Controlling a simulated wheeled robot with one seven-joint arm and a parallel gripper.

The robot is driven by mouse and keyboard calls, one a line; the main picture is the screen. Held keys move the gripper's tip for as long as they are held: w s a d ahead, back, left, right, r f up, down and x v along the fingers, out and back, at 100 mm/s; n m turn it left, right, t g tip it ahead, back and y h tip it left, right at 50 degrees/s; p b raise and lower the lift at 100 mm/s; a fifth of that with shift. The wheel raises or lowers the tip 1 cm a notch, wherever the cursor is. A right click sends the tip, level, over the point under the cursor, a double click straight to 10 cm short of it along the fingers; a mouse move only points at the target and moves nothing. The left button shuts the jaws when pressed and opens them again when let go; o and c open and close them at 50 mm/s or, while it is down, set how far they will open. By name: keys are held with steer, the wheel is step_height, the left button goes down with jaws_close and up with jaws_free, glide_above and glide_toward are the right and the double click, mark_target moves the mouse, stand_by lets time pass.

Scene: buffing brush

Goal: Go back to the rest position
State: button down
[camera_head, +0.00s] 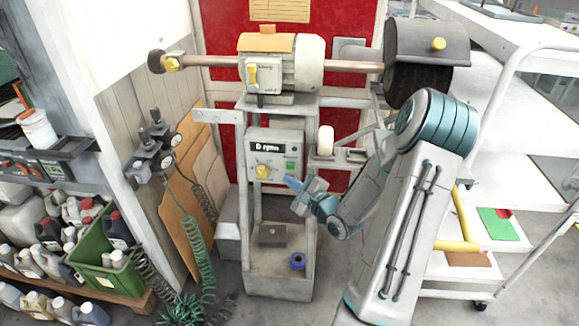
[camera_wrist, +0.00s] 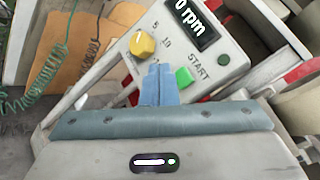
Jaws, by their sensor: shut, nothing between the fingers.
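My gripper (camera_head: 291,183) is shut and empty, with blue fingers. It is just in front of the lower part of the grey control box (camera_head: 290,150) of the buffing machine. In the wrist view my closed fingers (camera_wrist: 158,84) point at the control panel, between the yellow knob (camera_wrist: 142,44) and the green START button (camera_wrist: 184,77). I cannot tell whether they touch the panel. The display (camera_wrist: 193,22) reads 0 rpm. My arm comes from the lower right of the head view.
The buffing machine's motor (camera_head: 300,62) has a shaft with a dark hooded wheel (camera_head: 405,80) at right. A white cart (camera_head: 500,180) stands close to my arm on the right. Shelves with bottles and a green crate (camera_head: 95,262) are at left. Coiled hoses (camera_head: 190,245) hang beside the machine.

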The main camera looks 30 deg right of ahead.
steer(key=shift+s+f, duration=0.1)
stand_by(0.3)
steer(key=s+a+r+n+g+h, duration=0.1)
steer(key=s+a+r+n+g, duration=0.3)
steer(key=s+n, duration=0.4)
steer(key=s+a+r+n+g+h, duration=0.1)
steer(key=s+a+r+n+g, duration=0.3)
steer(key=s+a+n, duration=0.3)
steer(key=s+a+r+n+g+h, duration=0.1)
steer(key=s+a+r+n+g, duration=0.3)
steer(key=s+a+n+g, duration=0.2)
steer(key=s+n, duration=0.2)
steer(key=s, duration=0.1)
steer(key=shift+s+r+n+p, duration=0.2)
steer(key=shift+r+n+p, duration=0.1)
steer(key=shift+p, duration=0.1)
steer(key=shift+a, duration=0.1)
